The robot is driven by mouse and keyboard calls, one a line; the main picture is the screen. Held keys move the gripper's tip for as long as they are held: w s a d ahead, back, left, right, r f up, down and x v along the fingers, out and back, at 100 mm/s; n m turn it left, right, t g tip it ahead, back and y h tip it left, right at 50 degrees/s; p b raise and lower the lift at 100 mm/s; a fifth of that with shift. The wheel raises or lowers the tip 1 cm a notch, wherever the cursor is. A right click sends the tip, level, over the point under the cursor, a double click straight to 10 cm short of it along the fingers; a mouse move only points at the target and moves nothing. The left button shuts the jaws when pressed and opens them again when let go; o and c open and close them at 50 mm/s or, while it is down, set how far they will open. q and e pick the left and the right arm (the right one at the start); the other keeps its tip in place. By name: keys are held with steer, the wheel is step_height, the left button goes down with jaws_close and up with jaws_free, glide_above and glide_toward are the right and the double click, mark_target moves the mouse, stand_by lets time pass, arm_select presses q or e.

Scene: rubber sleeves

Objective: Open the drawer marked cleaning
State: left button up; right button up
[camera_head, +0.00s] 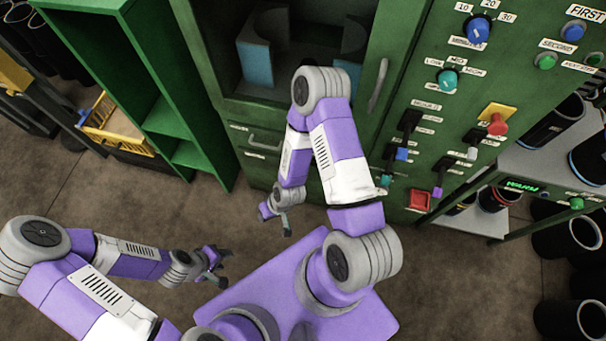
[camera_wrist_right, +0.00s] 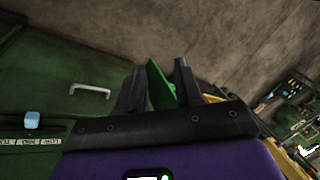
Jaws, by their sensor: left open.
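A drawer handle (camera_head: 265,139) sits on the front of the green cabinet, low at its left side, with small labels above and below that are too small to read. I cannot tell which drawer is marked cleaning. A pale bar handle (camera_wrist_right: 91,88) on a green face shows in the right wrist view. My right gripper (camera_head: 286,226) is in front of the cabinet, below the handle in the picture and apart from it. Its dark fingers (camera_wrist_right: 158,88) stand apart, with green behind the gap. My left gripper (camera_head: 215,268) is open and empty over the floor, farther from the cabinet.
A green open shelf (camera_head: 150,60) stands to the left, with a yellow crate (camera_head: 112,130) beyond it. A control panel (camera_head: 450,110) with knobs, switches and a red button is on the right.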

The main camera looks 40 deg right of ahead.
steer(key=w+d+f+n+t+h+b, duration=0.3)
steer(key=w+f+b, duration=0.1)
steer(key=w+f, duration=0.4)
steer(key=w+d+f+n+t+h+b, duration=0.2)
steer(key=w+d+f+t+b, duration=0.25)
steer(key=f, duration=0.55)
steer(key=d+f+n+h+b, duration=0.4)
steer(key=d+f+h+b, duration=0.3)
steer(key=f+h, duration=0.25)
steer(key=shift+h, duration=0.65)
steer(key=b+x, duration=0.1)
steer(key=x, duration=0.2)
steer(key=b+x, duration=0.2)
steer(key=x, duration=0.2)
steer(key=shift+d+r, duration=0.2)
steer(key=shift+d, duration=0.15)
jaws_close()
